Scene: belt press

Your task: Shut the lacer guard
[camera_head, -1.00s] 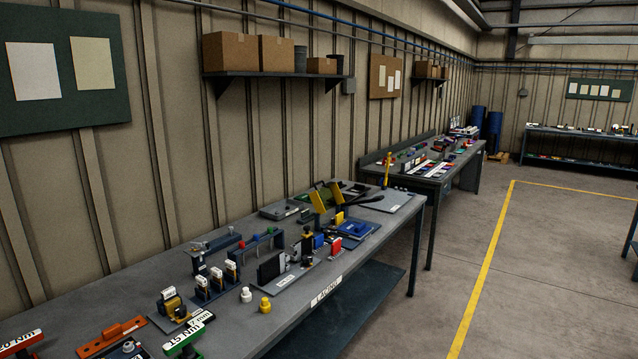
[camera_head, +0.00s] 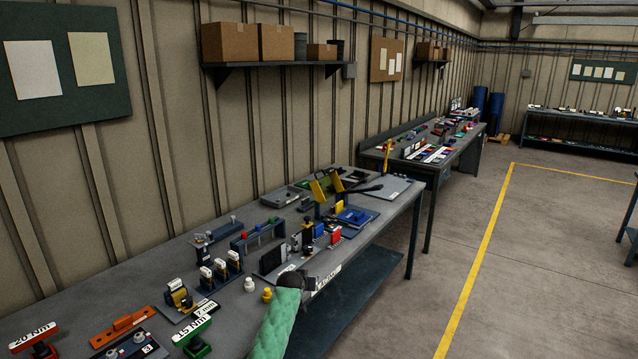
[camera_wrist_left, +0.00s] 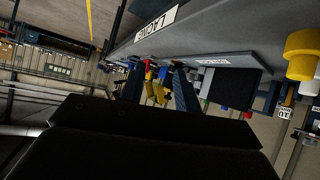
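The lacer stands at the far part of the near bench, with yellow upright plates (camera_head: 318,191) that look like its guard, raised and tilted, and a black lever (camera_head: 365,188) beside them. I cannot tell for sure which plate is the guard. My left gripper (camera_head: 303,278), on a green-sleeved arm, is at the bench's front edge, well short of the lacer. In the left wrist view its two dark fingers (camera_wrist_left: 158,80) are apart with nothing between them; yellow parts (camera_wrist_left: 155,92) show far beyond. My right gripper is out of view.
A white knob (camera_head: 249,284) and a yellow knob (camera_head: 267,295) stand close to the gripper. A plate with a black block (camera_head: 272,260) and red and blue parts lies between it and the lacer. The floor (camera_head: 450,230) in front of the bench is clear.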

